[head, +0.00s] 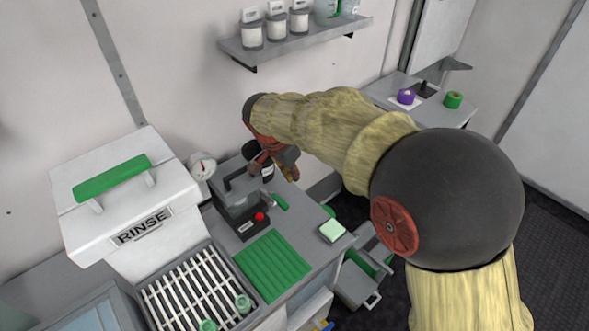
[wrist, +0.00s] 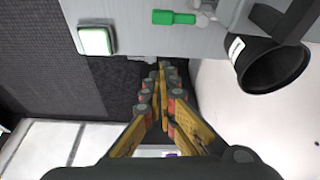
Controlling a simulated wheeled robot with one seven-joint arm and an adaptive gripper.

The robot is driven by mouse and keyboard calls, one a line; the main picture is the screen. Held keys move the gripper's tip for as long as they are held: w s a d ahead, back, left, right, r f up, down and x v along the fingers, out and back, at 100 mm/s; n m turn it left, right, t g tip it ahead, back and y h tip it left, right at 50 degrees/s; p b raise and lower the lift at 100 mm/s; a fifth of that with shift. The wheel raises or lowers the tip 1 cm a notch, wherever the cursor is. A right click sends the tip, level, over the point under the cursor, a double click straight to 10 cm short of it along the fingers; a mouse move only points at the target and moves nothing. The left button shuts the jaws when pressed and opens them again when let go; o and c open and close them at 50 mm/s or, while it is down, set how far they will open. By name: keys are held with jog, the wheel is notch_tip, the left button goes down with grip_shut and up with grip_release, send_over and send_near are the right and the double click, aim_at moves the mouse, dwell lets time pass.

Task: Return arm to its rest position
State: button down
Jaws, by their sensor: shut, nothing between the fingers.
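My arm reaches across the head view from the lower right toward the counter. My gripper (head: 291,173) is at its end, close to a black cup-shaped part and above the back right of the counter. In the wrist view my gripper (wrist: 161,68) has its yellow fingers drawn together, with nothing between them. The fingertips point toward the counter's edge, over the dark floor. The overlap in the head view hides part of the black cup (wrist: 273,62), which shows open-mouthed at the right of the wrist view.
The counter holds a grey device with a red button (head: 260,217), a green ribbed mat (head: 271,265), a pale green-white block (head: 332,231) and a white RINSE unit (head: 120,200). A wall shelf (head: 300,42) with jars is above. A side table (head: 385,92) stands behind my arm.

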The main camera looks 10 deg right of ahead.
jog(key=shift+r, duration=0.1)
jog(key=s+f+n+g+y, duration=0.1)
jog(key=s+n, duration=0.7)
jog(key=s+d+r+t, duration=0.1)
jog(key=s+d+r, duration=0.2)
jog(key=s, duration=0.3)
jog(key=s+d+r+n+t+y, duration=0.1)
jog(key=s+d+r, duration=0.3)
jog(key=s, duration=0.3)
jog(key=s+d+r+n+t+y, duration=0.1)
jog(key=s+d+r+t, duration=0.1)
jog(key=s+d+r, duration=0.2)
jog(key=s+d, duration=0.1)
jog(key=s, duration=0.2)
jog(key=shift+d+r, duration=0.25)
